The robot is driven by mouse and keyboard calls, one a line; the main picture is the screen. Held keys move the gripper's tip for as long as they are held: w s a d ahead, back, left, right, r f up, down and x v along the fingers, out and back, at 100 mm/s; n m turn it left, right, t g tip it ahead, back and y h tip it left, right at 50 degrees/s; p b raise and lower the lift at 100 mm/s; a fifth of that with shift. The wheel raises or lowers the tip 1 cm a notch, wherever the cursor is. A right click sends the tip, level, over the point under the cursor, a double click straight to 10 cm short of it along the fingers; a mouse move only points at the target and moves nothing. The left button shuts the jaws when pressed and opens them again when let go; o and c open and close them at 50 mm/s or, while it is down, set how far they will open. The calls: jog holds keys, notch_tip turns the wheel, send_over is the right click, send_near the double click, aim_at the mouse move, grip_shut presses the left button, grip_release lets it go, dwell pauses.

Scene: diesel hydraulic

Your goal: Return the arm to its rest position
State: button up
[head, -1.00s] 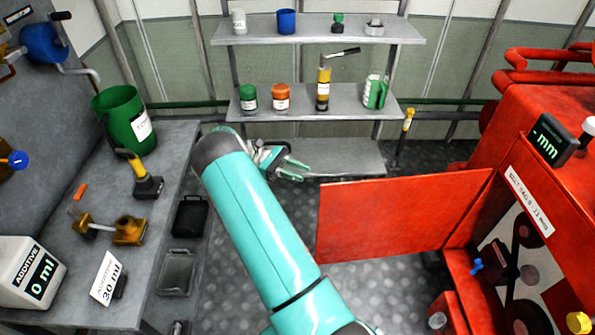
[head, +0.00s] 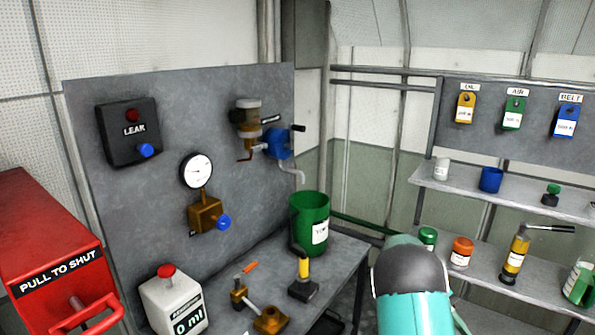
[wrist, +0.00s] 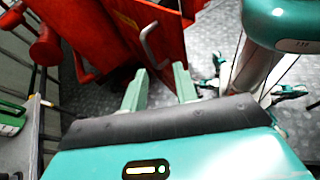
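My teal arm (head: 415,305) rises at the lower right of the head view, with its dark grey joint uppermost. My gripper is mostly hidden behind it there. In the wrist view my gripper (wrist: 160,77) shows two pale green fingers apart, with nothing between them. Beyond the fingertips is a red panel with a grey handle (wrist: 152,45), and the fingers look clear of it, though the exact distance cannot be told.
A grey bench (head: 345,262) carries a green jug (head: 310,222), a pump tool (head: 303,280) and an additive dispenser (head: 172,302). Shelves (head: 545,205) with jars and bottles stand at the right. A red cabinet (head: 45,245) is at the left. Grey floor shows in the wrist view (wrist: 212,45).

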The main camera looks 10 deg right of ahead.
jog(key=s+a+r+m+t+y, duration=0.1)
jog(key=s+a+r+t, duration=0.2)
jog(key=a+r+t, duration=0.3)
jog(key=s+a+r+m+t+y, duration=0.1)
jog(key=s+a+r+t+y, duration=0.1)
jog(key=a+r+t, duration=0.5)
jog(key=s+a+r+t+y, duration=0.1)
jog(key=s+a+r+t, duration=0.1)
jog(key=s+a, duration=0.3)
jog(key=s+a+r+m+t+y, duration=0.1)
jog(key=s+a+r+t, duration=0.1)
jog(key=s+a, duration=0.3)
jog(key=a+t, duration=0.1)
jog(key=a, duration=0.3)
jog(key=shift+a+m, duration=0.2)
jog(key=shift+m, duration=0.1)
jog(key=shift+d, duration=0.15)
